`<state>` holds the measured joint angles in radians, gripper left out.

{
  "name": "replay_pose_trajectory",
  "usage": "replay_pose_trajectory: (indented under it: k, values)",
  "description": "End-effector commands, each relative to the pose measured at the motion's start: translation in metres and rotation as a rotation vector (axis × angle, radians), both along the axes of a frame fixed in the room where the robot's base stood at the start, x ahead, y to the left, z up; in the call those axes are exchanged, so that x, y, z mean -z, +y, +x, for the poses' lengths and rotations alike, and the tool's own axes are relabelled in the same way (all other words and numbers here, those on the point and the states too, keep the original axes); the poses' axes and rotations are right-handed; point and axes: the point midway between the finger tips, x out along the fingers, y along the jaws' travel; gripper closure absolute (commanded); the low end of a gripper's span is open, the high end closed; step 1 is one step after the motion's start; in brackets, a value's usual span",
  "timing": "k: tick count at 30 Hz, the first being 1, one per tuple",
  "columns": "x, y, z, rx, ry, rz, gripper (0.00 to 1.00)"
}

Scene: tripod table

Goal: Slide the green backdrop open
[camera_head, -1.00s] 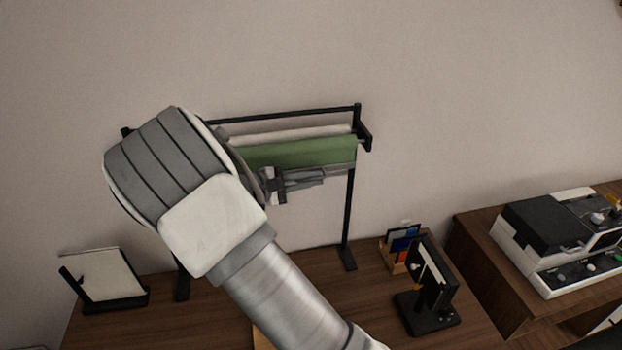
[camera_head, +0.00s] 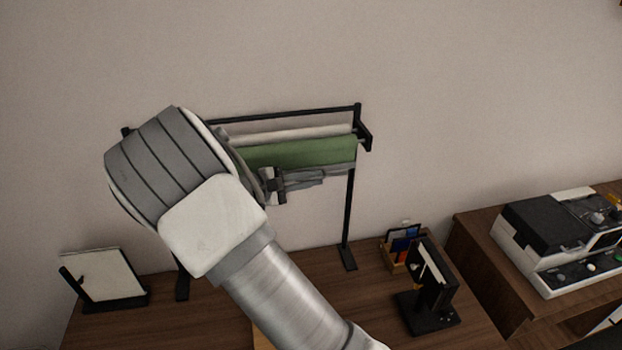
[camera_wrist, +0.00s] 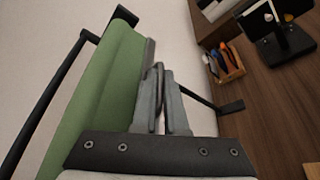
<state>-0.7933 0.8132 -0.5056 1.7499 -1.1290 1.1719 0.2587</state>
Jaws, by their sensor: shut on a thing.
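The green backdrop (camera_head: 305,151) hangs rolled up high on a black stand (camera_head: 349,215), beside a white roll (camera_head: 300,133). It also shows in the wrist view (camera_wrist: 108,95), running up along the left of the fingers. My gripper (camera_head: 318,177) is at the backdrop's lower edge. In the wrist view my gripper (camera_wrist: 160,90) has its fingers close together, shut on a thin grey bar (camera_wrist: 159,75) along the backdrop's bottom edge. My arm hides the left part of the backdrop and stand in the head view.
A wooden table (camera_head: 330,300) carries the stand. A white panel on a black holder (camera_head: 108,280) stands at left. A small wooden organizer (camera_head: 399,250) and a black device (camera_head: 430,290) stand at right. A white and black machine (camera_head: 560,240) sits further right.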

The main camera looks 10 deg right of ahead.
Motion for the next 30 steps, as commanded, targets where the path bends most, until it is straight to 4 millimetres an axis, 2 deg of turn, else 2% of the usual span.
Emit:
replay_pose_trajectory:
  k: [14,19,23,26,30]
  values:
    - [-0.002,-0.001,0.000,0.003,-0.003,-0.003,1.00]
    - [0.005,-0.002,0.000,0.004,-0.001,-0.003,1.00]
    - [0.022,-0.002,0.000,0.003,0.000,-0.004,1.00]
    - [0.043,-0.002,0.000,0.004,0.001,-0.003,1.00]
    - [0.081,-0.002,0.000,0.004,0.002,-0.004,1.00]
